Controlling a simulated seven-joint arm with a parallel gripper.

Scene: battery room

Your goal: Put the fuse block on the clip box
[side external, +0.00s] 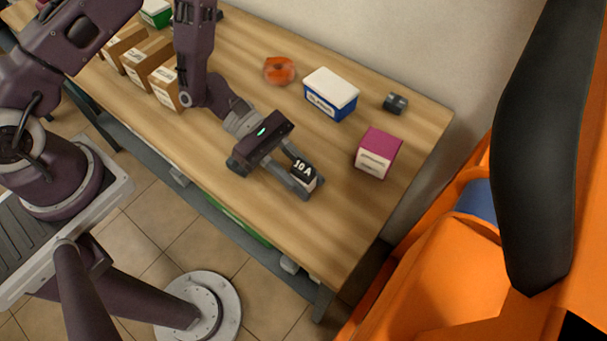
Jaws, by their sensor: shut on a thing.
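The fuse block (303,168), a small dark block marked "10 A" in white, is between the fingers of my gripper (307,182). My gripper is shut on it, and the fingers cover part of its sides. Whether it touches the table is hard to tell. Two labelled boxes stand beyond the gripper: a blue box with a white top (331,94) and a magenta box (378,153) with a white label, to the right of the fuse block. Their labels are too small to read, so I cannot tell which is the clip box.
An orange roll-like object (279,70) and a dark grey small part (395,103) lie on the wooden table (250,215). Several brown cartons (150,60) and a green box (156,12) stand at the left. A large orange machine (450,260) fills the right foreground. The table's front right is clear.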

